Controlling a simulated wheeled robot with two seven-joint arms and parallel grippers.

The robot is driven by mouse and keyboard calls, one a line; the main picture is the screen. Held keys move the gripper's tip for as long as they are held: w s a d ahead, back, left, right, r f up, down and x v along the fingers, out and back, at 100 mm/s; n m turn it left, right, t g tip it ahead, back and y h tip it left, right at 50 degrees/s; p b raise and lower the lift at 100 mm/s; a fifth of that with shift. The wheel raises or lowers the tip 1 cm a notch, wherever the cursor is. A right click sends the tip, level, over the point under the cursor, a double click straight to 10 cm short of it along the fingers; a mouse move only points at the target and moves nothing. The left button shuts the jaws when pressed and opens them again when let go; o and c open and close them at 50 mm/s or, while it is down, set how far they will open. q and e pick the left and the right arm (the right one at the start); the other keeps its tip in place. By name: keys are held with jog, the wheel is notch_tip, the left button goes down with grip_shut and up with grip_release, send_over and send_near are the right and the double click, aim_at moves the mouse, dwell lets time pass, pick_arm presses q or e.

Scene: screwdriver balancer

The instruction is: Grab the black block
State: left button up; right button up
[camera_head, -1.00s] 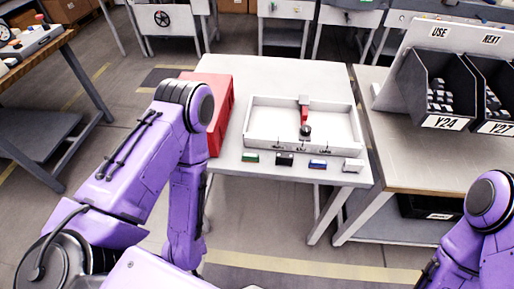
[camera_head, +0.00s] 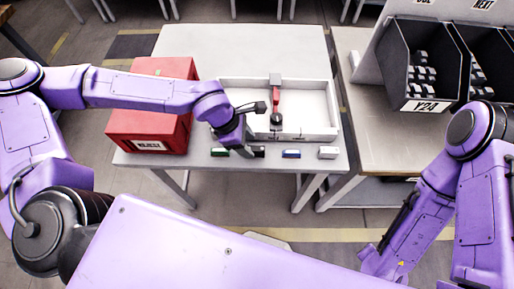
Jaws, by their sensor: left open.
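The black block (camera_head: 259,152) lies near the front edge of the white table, between a green block (camera_head: 220,152) and a blue block (camera_head: 291,154). A white block (camera_head: 327,153) is farther right in the same row. My left gripper (camera_head: 249,151) points down at the black block's left end and partly covers it. Its jaws are open, though the fingers are small and dark here. I cannot tell whether they touch the block. My right arm is at the right, low beside the tables, and its gripper is not visible.
A red box (camera_head: 152,128) stands left of the row, under my left forearm. A white tray (camera_head: 328,132) with a red-and-black tool (camera_head: 276,105) sits behind the blocks.

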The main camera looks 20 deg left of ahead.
aim_at(253, 148)
pick_arm(q)
jog(key=x, duration=0.3)
jog(key=p+x, duration=0.1)
jog(key=shift+w+a+f, duration=0.15)
jog(key=shift+w+f, duration=0.1)
jog(key=shift+w, duration=0.05)
jog(key=shift+d+f, duration=0.25)
jog(key=shift+f, duration=0.15)
grip_shut()
